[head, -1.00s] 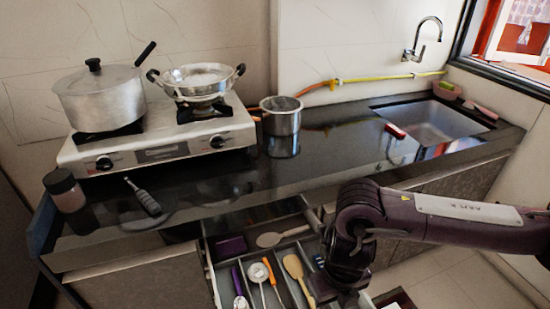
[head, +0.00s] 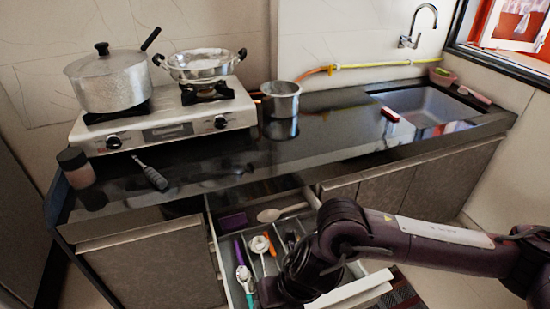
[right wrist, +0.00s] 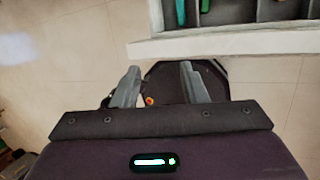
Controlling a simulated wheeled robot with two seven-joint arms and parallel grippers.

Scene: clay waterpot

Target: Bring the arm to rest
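My right arm comes in from the right in the head view and bends down in front of the open drawer (head: 232,272), covering part of it. Its gripper is hidden there below the wrist. In the right wrist view my right gripper (right wrist: 161,84) has its two grey fingers wide apart, with nothing held between them. The pale drawer front also shows in that view (right wrist: 230,43), just beyond the fingertips. My left gripper is in neither view.
The drawer holds a purple-handled utensil (head: 239,252), a wooden spoon (head: 281,212) and other utensils. On the black counter (head: 335,130) stand a stove (head: 160,127) with a lidded pot (head: 108,80) and a wok (head: 200,65), and a metal pot (head: 281,100). Tiled floor lies below.

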